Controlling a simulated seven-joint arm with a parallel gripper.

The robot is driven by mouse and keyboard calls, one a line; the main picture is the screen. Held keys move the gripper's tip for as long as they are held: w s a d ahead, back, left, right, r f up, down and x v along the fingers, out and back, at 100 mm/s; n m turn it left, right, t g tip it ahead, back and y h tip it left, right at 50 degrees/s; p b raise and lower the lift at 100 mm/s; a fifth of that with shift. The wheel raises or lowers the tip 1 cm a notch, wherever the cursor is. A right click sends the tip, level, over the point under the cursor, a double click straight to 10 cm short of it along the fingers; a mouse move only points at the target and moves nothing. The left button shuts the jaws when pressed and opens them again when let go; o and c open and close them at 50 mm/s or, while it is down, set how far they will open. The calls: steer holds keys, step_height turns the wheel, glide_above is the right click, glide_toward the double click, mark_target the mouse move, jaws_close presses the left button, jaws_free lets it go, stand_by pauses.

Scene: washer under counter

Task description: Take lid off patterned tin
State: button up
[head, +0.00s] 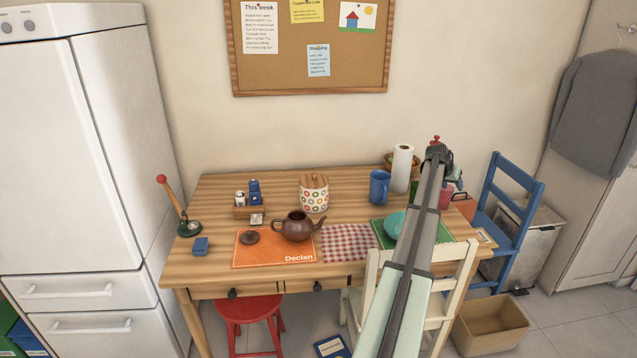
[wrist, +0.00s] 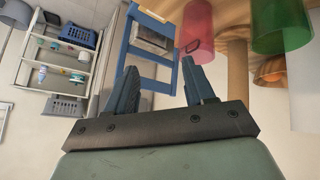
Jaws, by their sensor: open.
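The patterned tin (head: 313,199) stands upright near the back middle of the table, white with colored ring shapes. Its round wooden lid (head: 314,181) sits on top of it. My gripper (wrist: 160,85) is open and empty in the wrist view, its two fingers well apart. In the head view my arm reaches up over the table's right side, and its fingers cannot be clearly made out there. It is well to the right of the tin. The tin does not show in the wrist view.
A brown teapot (head: 298,227) stands in front of the tin, its own lid (head: 250,238) lying on the orange mat (head: 275,252). A blue jug (head: 379,187) and paper towel roll (head: 401,168) stand right of the tin. A blue chair (head: 508,205) stands at the table's right end.

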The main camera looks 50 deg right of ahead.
steer(key=w+a+r+t, duration=0.1)
steer(key=w+a+r, duration=0.15)
steer(key=w, duration=0.55)
steer(key=w+a+r+y, duration=0.1)
steer(key=w+a, duration=0.3)
steer(key=w, duration=0.4)
steer(key=w+a+r+t, duration=0.15)
steer(key=w+a, duration=0.25)
steer(key=w, duration=0.5)
steer(key=y, duration=0.2)
glide_toward(314, 175)
steer(key=x, duration=0.3)
steer(key=shift+s+f+t, duration=0.2)
steer(key=shift+f+t, duration=0.05)
steer(key=shift+f, duration=0.05)
steer(key=shift+x, duration=2.7)
steer(key=shift+w+d, duration=0.15)
steer(key=shift+w, duration=0.05)
steer(key=shift+c, duration=0.2)
steer(key=shift+r, duration=0.1)
jaws_close()
